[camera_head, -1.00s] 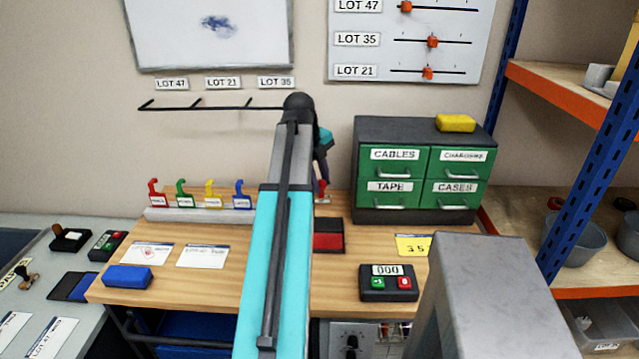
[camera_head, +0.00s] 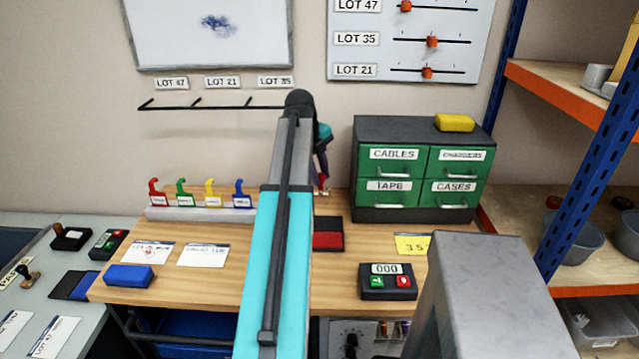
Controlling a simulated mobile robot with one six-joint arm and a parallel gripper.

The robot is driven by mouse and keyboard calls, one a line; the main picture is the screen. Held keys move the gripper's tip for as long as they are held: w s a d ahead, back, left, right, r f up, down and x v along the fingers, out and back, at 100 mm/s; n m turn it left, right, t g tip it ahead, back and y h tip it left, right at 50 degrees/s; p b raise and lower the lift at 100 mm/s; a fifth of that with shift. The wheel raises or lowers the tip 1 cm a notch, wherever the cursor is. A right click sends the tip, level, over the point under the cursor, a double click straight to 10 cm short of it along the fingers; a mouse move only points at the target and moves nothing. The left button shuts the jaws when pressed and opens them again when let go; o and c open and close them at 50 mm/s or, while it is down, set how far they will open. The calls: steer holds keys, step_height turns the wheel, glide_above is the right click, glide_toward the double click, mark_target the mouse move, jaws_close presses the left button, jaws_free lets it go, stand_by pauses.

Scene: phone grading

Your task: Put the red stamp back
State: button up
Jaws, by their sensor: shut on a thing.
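My gripper (camera_head: 322,172) is mostly hidden behind my own arm, near the back of the wooden desk. It is shut on a small red thing with a pale base, which looks like the red stamp (camera_head: 323,183). The stamp is held upright or nearly so, behind the red ink pad (camera_head: 327,240); whether it touches the desk I cannot tell. The ink pad lies open on the desk, with a dark part behind its red part. Much of the stamp is hidden by the fingers.
A green drawer cabinet (camera_head: 417,165) stands right of my gripper. A rack (camera_head: 200,213) with coloured hooked pieces is to the left. A counter box (camera_head: 388,282), cards and a blue block (camera_head: 130,276) lie on the desk. Stamps and pads sit on the grey table (camera_head: 30,310).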

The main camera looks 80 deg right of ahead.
steer(key=shift+f+p, duration=0.4)
steer(key=shift+f, duration=1.3)
steer(key=shift+f, duration=0.1)
steer(key=o, duration=0.8)
steer(key=shift+o, duration=0.2)
steer(key=b+v, duration=0.2)
steer(key=v, duration=1)
steer(key=shift+a, duration=0.1)
